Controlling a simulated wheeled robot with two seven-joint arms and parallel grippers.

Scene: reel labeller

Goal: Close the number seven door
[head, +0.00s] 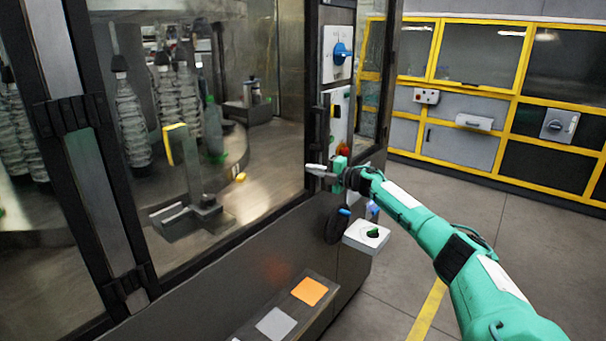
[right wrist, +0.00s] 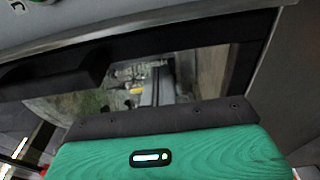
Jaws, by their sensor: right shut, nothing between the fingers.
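A glazed machine door (head: 215,140) with a dark frame fills the left and middle of the head view; it looks closed or nearly so, and I cannot tell if a gap remains. No number seven is legible on it. My right gripper (head: 326,172) is shut and empty. It is at the door's right frame edge, beside the control column; contact cannot be told. The right wrist view shows its green body close to a dark frame and glass (right wrist: 150,75); its fingertips are hidden there. My left gripper is not in view.
A control column with a blue rotary switch (head: 342,52) stands right of the door. Orange (head: 309,291) and grey (head: 274,323) pads lie low in front. Yellow-framed cabinets (head: 460,147) stand behind open floor.

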